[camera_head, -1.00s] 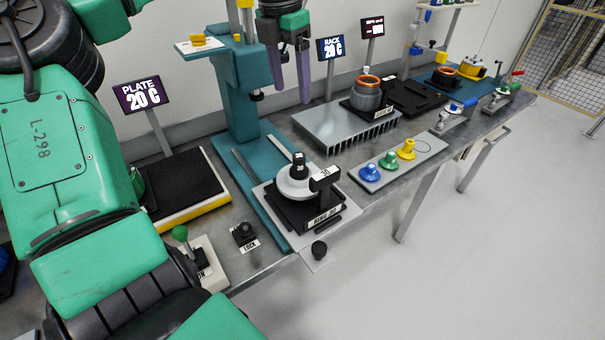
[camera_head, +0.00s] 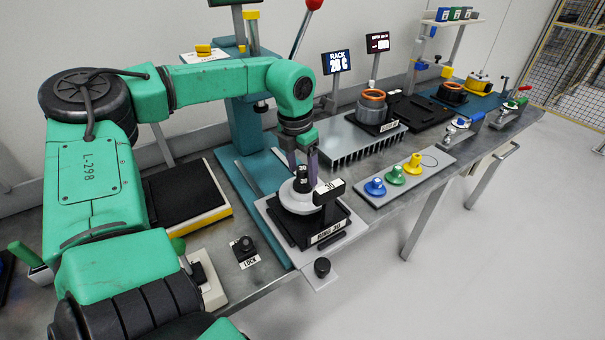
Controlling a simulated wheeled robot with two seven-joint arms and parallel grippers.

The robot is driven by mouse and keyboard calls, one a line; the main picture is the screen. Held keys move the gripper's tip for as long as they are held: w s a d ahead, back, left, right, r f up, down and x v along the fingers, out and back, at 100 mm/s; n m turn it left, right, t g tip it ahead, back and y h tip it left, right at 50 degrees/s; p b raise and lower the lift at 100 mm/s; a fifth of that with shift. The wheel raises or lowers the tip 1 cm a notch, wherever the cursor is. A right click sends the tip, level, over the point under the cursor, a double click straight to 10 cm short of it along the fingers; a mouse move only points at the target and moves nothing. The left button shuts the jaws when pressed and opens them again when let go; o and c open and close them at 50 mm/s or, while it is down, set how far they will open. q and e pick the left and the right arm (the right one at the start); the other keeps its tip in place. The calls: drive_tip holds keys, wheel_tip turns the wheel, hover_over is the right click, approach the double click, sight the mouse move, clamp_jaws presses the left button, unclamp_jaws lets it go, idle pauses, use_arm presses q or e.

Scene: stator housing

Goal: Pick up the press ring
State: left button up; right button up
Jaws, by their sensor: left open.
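A white round piece with an upright black knob, which looks like the press ring (camera_head: 290,200), sits on a black block on the press fixture. My left gripper (camera_head: 302,160) points down directly over it. Its purple-grey fingers are apart, one on each side of the top of the black knob (camera_head: 303,180). I cannot tell whether the fingers touch the knob. My right gripper is not in view.
A black block with a "30" label (camera_head: 328,192) stands close on the right of the white piece. The teal press column (camera_head: 246,128) rises behind. Blue, green and yellow knobs (camera_head: 395,175) stand on a tray to the right. A finned rack (camera_head: 345,143) lies behind.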

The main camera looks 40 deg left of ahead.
use_arm(q)
drive_tip(key=shift+w+f, duration=0.1)
clamp_jaws()
